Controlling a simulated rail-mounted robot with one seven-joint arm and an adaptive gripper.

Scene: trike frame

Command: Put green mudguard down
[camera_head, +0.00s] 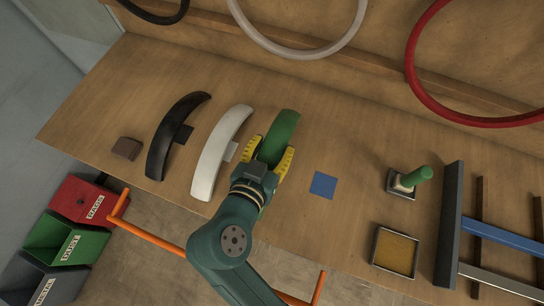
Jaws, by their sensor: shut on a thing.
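The green mudguard (281,132) is a curved strip near the middle of the wooden bench. The fingers and my wrist hide that end, and I cannot tell whether the mudguard touches the bench. A white mudguard (216,150) lies just left of it, and a black mudguard (171,139) lies further left.
A blue square (323,184) lies flat to the right, with bare bench around it. Further right are a green-handled tool (412,178), a square tray (395,252) and a metal frame (448,228). A brown block (127,148) sits at left. Coloured hoops hang behind.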

